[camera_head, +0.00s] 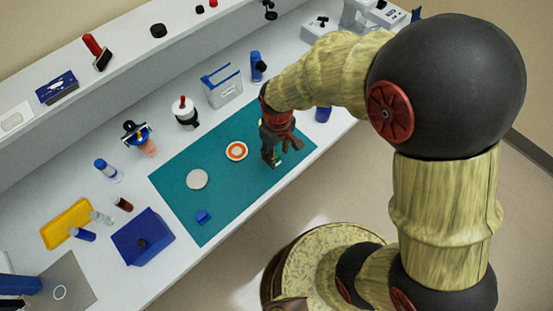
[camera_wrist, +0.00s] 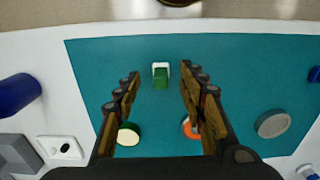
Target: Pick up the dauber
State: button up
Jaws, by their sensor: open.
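A small green and white piece (camera_wrist: 160,75), which looks like the dauber though I cannot be sure, lies on the teal mat (camera_wrist: 220,60). It shows in the wrist view ahead of my gripper (camera_wrist: 158,80), roughly centred between the two fingers. My gripper is open and empty, pointing down above the mat. In the head view my gripper (camera_head: 272,160) is over the right part of the mat, and a bit of the green piece (camera_head: 278,155) shows beside its fingers, partly hidden.
An orange-ringed disc (camera_head: 236,151), a pale disc (camera_head: 197,179) and a small blue item (camera_head: 203,217) lie on the mat. A green-rimmed cream disc (camera_wrist: 128,134) is partly behind the left finger.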

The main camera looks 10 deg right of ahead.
aim_at(277, 155)
notch_tip(277, 155, down, 3)
jog(key=shift+b, duration=0.3)
jog(key=shift+a, duration=0.1)
jog(key=c, duration=0.4)
jog(key=c, duration=0.3)
jog(key=shift+c, duration=0.8)
